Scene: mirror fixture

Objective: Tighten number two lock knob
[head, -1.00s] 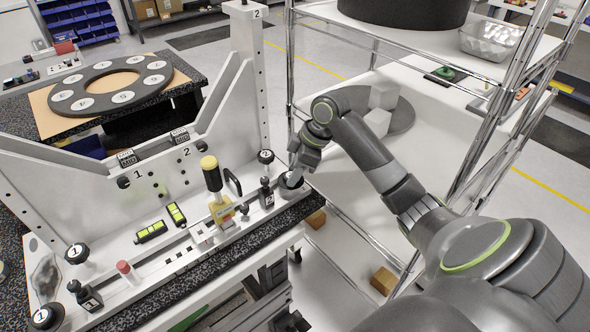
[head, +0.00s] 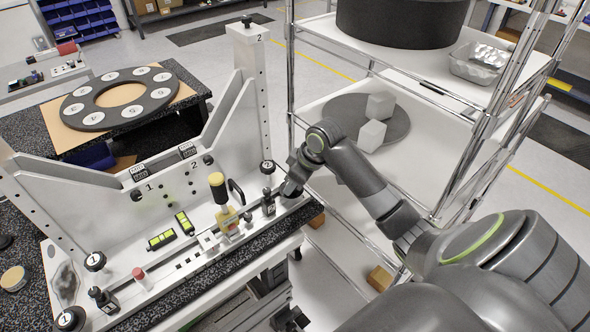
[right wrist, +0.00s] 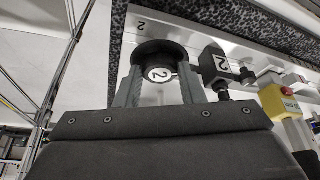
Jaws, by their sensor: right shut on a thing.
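The number two lock knob (right wrist: 160,54) is a round black knob with a white "2" label at its centre, in the right wrist view. My right gripper (right wrist: 161,90) has its two fingers on either side of the knob and is shut on it. In the head view my right gripper (head: 291,188) is at the right front end of the pale fixture (head: 165,205), and it mostly hides the knob. The left gripper is not in view.
A black block marked "2" (right wrist: 218,67) stands close beside the knob. Another black knob marked "2" (head: 267,167) is just behind it. A yellow-and-black upright handle (head: 218,187) stands to the left. A wire-frame shelf rack (head: 291,60) is close on the right.

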